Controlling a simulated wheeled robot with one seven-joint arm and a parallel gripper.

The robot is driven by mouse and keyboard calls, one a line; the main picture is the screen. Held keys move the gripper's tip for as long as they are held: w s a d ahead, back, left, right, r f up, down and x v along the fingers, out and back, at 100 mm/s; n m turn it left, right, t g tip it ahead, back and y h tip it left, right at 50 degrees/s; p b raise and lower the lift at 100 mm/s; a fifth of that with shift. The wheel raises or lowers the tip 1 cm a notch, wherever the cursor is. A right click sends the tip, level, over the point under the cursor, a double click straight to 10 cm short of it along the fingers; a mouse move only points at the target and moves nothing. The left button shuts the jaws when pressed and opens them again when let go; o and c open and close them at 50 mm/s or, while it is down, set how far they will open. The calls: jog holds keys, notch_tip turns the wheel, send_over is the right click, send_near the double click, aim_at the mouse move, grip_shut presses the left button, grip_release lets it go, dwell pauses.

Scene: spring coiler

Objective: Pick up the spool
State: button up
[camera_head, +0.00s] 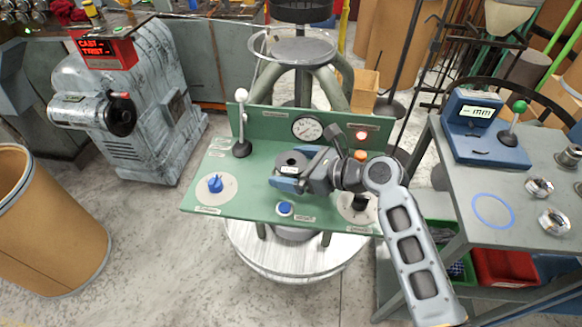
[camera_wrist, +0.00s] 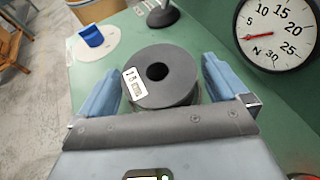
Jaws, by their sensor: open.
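The spool (camera_wrist: 160,75) is a dark grey cylinder with a round hole in its top and a white label with small print. In the head view the spool (camera_head: 291,158) stands on the green bench top, partly hidden by my gripper. My gripper (camera_wrist: 161,62) is open, with one blue finger on each side of the spool. A small gap shows at the left finger; whether the right finger touches cannot be told. In the head view my gripper (camera_head: 289,178) reaches in from the right at the spool.
The green bench (camera_head: 245,190) carries a blue knob (camera_head: 215,184), a blue button (camera_head: 285,208) and a white-tipped lever (camera_head: 242,125). A dial gauge (camera_head: 307,128) is on the back panel. A grey table (camera_head: 450,190) with metal rings stands at the right.

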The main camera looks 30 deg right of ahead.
jog(key=c, duration=1)
jog(key=shift+c, duration=0.5)
jog(key=shift+r, duration=0.15)
